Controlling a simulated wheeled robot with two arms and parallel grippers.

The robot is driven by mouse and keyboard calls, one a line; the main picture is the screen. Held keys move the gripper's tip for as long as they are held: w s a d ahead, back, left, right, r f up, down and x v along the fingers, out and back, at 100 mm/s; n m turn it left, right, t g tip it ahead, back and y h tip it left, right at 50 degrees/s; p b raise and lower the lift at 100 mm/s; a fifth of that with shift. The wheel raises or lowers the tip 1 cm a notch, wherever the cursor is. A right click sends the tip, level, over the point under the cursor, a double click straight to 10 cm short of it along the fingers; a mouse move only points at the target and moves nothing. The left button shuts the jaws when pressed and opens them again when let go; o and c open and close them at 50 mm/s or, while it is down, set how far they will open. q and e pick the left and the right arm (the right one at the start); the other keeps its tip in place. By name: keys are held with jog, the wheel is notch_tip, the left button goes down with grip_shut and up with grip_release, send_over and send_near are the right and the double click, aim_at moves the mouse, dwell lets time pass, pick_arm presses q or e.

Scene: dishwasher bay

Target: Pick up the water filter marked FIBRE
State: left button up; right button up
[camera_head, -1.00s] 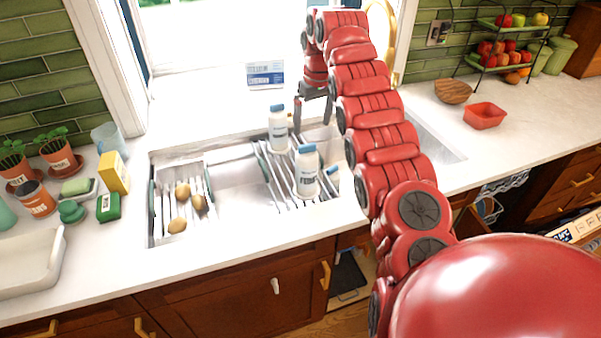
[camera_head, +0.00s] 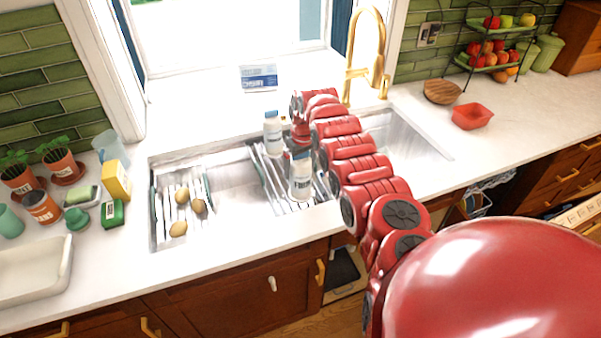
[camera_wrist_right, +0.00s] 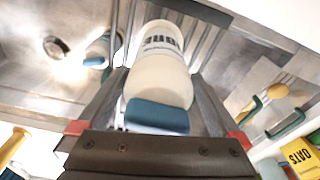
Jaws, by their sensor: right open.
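Two white bottles with blue caps stand in the sink. The nearer one (camera_head: 301,178) has dark lettering that I cannot read surely now; it looked like FIBRE in the earlier head view. The farther one (camera_head: 272,138) stands behind it to the left. My right gripper (camera_wrist_right: 158,78) is open, with its fingers on either side of a white bottle (camera_wrist_right: 161,55), blue cap towards me, its label upside down. My left gripper is not in view.
The bottles are on a wire rack (camera_head: 268,180). Several potatoes (camera_head: 198,206) lie in the left rack. A golden tap (camera_head: 379,62) rises behind the sink. A yellow box (camera_head: 117,181) and plant pots stand left; a red bowl (camera_head: 472,116) stands right.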

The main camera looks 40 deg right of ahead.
jog(key=shift+d+f, duration=0.1)
jog(key=shift+f, duration=0.85)
jog(key=shift+w+r, duration=0.1)
grip_shut()
